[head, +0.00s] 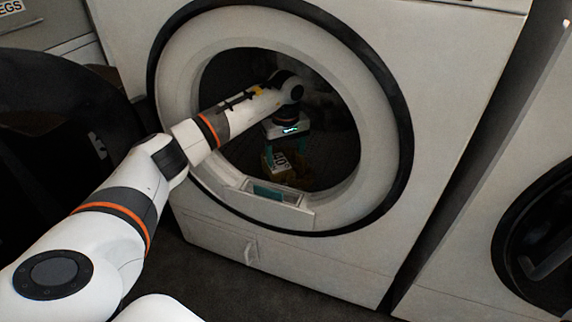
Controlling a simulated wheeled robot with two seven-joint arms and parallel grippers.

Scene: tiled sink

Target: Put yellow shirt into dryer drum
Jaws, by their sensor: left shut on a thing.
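The dryer drum (335,150) is a dark round opening in the front of a white dryer. My left arm reaches through the opening, and my left gripper (283,154) points down inside the drum. My right gripper is out of view.
The white ring (375,150) around the opening surrounds my forearm. A dark round door (60,130) stands open at the left. Another white machine (535,130) with a dark round door stands at the right. Dark floor (300,295) lies in front.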

